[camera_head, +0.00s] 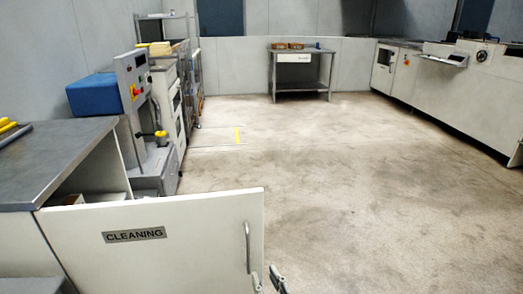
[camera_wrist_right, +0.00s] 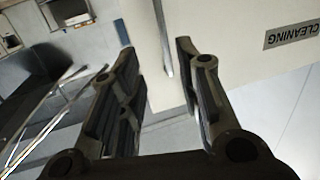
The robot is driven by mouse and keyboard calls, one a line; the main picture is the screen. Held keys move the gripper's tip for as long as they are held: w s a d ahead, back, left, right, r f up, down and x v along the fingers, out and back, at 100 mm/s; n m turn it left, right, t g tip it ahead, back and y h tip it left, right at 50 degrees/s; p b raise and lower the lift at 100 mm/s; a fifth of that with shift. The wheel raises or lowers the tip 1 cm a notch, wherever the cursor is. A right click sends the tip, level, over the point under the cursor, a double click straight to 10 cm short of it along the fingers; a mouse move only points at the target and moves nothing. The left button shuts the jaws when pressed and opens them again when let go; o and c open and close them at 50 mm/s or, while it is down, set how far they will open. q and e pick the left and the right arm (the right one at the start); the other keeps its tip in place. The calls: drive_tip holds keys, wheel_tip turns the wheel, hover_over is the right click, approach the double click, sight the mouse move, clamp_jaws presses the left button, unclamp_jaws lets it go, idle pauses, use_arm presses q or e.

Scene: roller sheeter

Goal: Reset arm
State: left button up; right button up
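My right gripper (camera_head: 267,280) shows at the bottom of the head view, just below the handle of the white cabinet door marked CLEANING (camera_head: 195,240). In the right wrist view its two fingers (camera_wrist_right: 160,95) are spread apart with nothing between them. The door's metal handle (camera_head: 248,247) also shows in the wrist view (camera_wrist_right: 163,35), beyond the fingertips. The fingers look clear of it, though the exact gap is hard to judge. The door stands open. My left gripper is in neither view.
The cabinet with a grey top (camera_head: 55,160) stands at the left, with yellow-handled tools on it. A grey machine with a blue box (camera_head: 95,95) stands behind it. A table (camera_head: 300,68) is at the back, and a long white machine (camera_head: 450,85) is at the right. The middle floor is clear.

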drive_tip(key=s+d+f+g+h, duration=0.25)
drive_tip(key=s+d+f, duration=0.2)
drive_tip(key=f, duration=0.55)
drive_tip(key=s+d+f+m+g+h, duration=0.1)
drive_tip(key=s+d+f+g, duration=0.4)
drive_tip(key=f, duration=0.5)
drive_tip(key=s+d+f+g+h, duration=0.1)
drive_tip(key=s+d+f+g, duration=0.15)
drive_tip(key=s+f, duration=0.55)
drive_tip(key=s+d+f+m+g+h, duration=0.15)
drive_tip(key=s+d+f+g, duration=0.4)
drive_tip(key=s+f, duration=0.75)
use_arm(q)
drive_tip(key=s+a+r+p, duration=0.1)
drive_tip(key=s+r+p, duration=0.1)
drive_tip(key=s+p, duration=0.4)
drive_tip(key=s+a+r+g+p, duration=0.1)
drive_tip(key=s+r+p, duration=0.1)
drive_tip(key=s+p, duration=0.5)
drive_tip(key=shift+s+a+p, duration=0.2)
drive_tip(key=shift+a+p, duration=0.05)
drive_tip(key=shift+p, duration=0.45)
use_arm(e)
drive_tip(key=s+d+r, duration=0.2)
drive_tip(key=s, duration=0.5)
drive_tip(key=s+d+r, duration=0.2)
drive_tip(key=s+r, duration=0.1)
drive_tip(key=s, duration=0.5)
drive_tip(key=shift+d+h, duration=0.15)
drive_tip(key=shift+h, duration=0.15)
